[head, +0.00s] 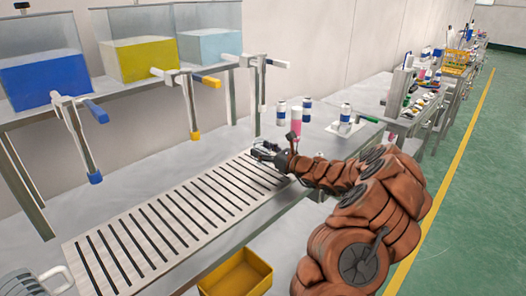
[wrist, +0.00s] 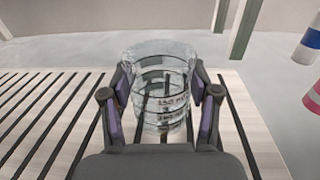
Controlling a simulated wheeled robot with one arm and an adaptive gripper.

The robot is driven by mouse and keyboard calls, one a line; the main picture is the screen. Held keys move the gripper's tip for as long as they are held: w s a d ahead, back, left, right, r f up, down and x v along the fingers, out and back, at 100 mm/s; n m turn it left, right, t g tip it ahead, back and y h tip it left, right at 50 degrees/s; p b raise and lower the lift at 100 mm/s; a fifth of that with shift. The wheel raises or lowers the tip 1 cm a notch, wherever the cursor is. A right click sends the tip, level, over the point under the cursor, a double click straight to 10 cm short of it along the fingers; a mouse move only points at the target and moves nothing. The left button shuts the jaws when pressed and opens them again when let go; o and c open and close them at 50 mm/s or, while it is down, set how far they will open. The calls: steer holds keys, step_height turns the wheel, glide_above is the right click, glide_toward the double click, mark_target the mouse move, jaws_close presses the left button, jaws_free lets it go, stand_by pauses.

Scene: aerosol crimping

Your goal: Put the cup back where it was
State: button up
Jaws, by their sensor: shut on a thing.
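The clear cup (wrist: 160,62), a see-through vessel with dark rings and markings, stands between the fingers of my gripper (wrist: 163,88) in the wrist view. Both fingers press on its sides, so the gripper is shut on it. The cup looks upright over the slatted rack (wrist: 40,125); I cannot tell whether its base touches the slats.
Blue, yellow and pale tanks (head: 145,58) with spouts stand on a shelf behind the rack. Several cans (head: 307,108) stand beyond my gripper. A grey jug (head: 25,284) is at the lower left. A yellow bin (head: 236,276) sits below the bench edge. Most of the rack is bare.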

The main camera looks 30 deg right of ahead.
steer(key=shift+f, duration=0.35)
steer(key=shift+f, duration=0.1)
steer(key=o, duration=1.2)
steer(key=shift+o, duration=0.2)
steer(key=shift+s+d, duration=0.1)
steer(key=shift+s, duration=0.05)
steer(key=b+v, duration=0.1)
steer(key=v, duration=1)
steer(key=shift+s+b, duration=0.35)
steer(key=shift+b, duration=0.05)
